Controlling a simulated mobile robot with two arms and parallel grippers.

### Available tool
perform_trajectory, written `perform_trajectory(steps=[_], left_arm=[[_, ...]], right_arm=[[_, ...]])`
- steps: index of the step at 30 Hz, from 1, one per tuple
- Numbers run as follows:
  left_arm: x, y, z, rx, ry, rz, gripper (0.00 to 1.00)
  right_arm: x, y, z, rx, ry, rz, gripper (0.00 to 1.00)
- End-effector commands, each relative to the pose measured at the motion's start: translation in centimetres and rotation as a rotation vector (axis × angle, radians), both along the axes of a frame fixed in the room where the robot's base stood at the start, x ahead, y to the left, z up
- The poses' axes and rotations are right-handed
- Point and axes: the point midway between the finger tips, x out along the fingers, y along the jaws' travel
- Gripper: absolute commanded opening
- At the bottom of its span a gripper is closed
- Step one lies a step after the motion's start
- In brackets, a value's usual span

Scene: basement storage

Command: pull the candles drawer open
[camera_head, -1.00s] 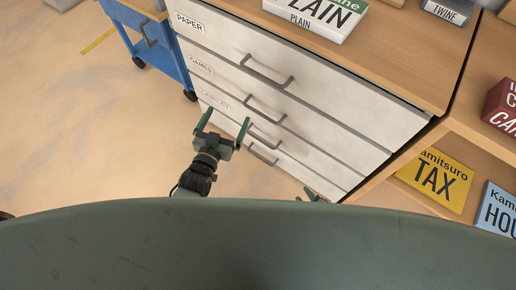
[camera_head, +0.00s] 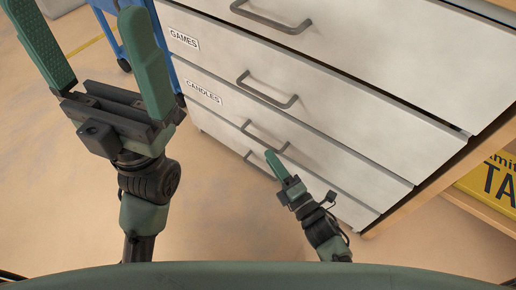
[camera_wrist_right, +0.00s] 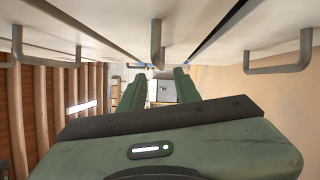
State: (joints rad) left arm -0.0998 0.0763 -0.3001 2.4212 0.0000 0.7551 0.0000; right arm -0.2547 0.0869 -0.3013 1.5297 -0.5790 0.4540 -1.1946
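The candles drawer (camera_head: 330,165) is a pale front below the games drawer, labelled CANDLES at its left. It looks shut. Its dark bar handle (camera_head: 262,136) is partly behind my right fingers. My right gripper (camera_head: 275,165) is beside and slightly below that handle, seen edge-on. In the right wrist view its green fingers (camera_wrist_right: 158,88) are apart with nothing held between them. A handle that appears to be the candles one (camera_wrist_right: 157,45) hangs in line with the gap; I see no contact. My left gripper (camera_head: 90,50) is open and empty, large and close to the head camera.
The games drawer (camera_head: 310,110) and the drawers above and below look shut, each with a bar handle. A blue cart (camera_head: 108,10) stands beyond the cabinet's left side. A yellow TAX box (camera_head: 490,182) sits on a low shelf at right. Floor at left is clear.

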Motion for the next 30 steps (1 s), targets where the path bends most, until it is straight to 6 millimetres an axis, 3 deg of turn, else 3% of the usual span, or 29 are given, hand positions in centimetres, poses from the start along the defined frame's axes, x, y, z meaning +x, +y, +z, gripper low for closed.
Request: perform_trajectory(steps=[15,27,30], left_arm=[[-0.5,-0.2,1.0,0.004,-0.079,0.004,1.0],[-0.6,-0.2,1.4,0.005,-0.088,0.004,1.0],[-0.6,-0.2,1.4,0.005,-0.088,0.004,1.0]], right_arm=[[5.8,3.6,0.4,-0.002,-0.005,0.001,0.33],[6.5,4.0,0.6,-0.002,-0.001,0.0,0.33],[6.5,4.0,0.6,-0.002,-0.001,0.0,0.05]])
